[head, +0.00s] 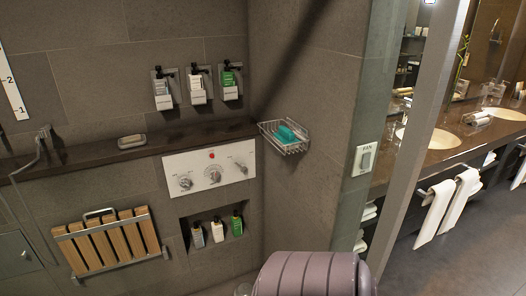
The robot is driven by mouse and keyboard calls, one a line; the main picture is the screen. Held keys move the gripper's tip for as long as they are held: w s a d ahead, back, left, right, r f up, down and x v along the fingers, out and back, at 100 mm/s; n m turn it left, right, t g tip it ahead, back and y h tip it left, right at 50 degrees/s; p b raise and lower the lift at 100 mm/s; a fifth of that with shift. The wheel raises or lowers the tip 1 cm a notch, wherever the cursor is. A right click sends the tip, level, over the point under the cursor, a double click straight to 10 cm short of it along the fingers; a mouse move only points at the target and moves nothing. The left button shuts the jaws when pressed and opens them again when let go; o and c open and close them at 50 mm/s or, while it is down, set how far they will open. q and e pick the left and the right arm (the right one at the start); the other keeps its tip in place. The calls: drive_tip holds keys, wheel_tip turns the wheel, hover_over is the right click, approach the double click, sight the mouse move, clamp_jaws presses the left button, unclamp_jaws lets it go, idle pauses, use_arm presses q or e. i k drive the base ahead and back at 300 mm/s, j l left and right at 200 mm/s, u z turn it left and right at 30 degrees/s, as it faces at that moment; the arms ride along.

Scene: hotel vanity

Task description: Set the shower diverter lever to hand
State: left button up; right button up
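A white shower control panel (205,187) is set in the tiled wall, under a dark ledge. It carries a round control at its left (185,183), a larger dial in its middle (214,175) and a small lever-like control at its right (240,168). A red button (212,156) sits above the middle dial. The right control looks most like the diverter lever, but its labels and exact setting are too small to read. Neither of my grippers shows in the head view, so I cannot see where they are relative to the panel.
A wire basket (285,149) with a teal item juts out right of the panel. Dispensers (198,86) hang above; bottles (218,229) stand in a niche below. A slatted wooden fold-up seat (108,243) is at left. A pale upright post (420,130) stands before the vanity (440,160).

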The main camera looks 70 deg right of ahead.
sight(242, 167)
drive_tip(key=z, duration=1.95)
drive_tip(key=i+z, duration=0.15)
drive_tip(key=i, duration=0.05)
